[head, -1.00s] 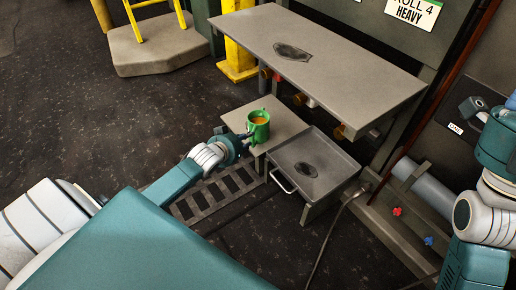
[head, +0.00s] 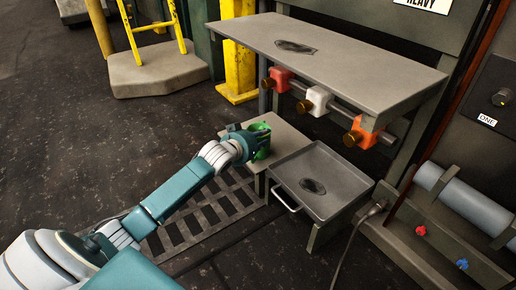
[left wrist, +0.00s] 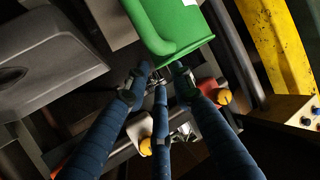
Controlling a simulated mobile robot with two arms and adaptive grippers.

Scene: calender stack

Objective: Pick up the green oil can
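The green oil can (head: 263,129) stands on the small grey side table beside the tray, partly hidden behind my left gripper (head: 249,140) in the head view. In the left wrist view the can (left wrist: 180,22) fills the top middle, with its green handle curving down on its left. The dark blue fingers of my left gripper (left wrist: 163,74) reach up to the can's lower end and handle. The fingertips are apart, with a gap between them, and I see no clear grip on the can. My right gripper is out of view.
A grey tray (head: 302,205) with a handle stands right of the can. A large shelf (head: 350,68) overhangs behind, with red, white and orange blocks (head: 318,101) on a rail under its front. A yellow post (head: 241,75) stands behind. Floor at left is open.

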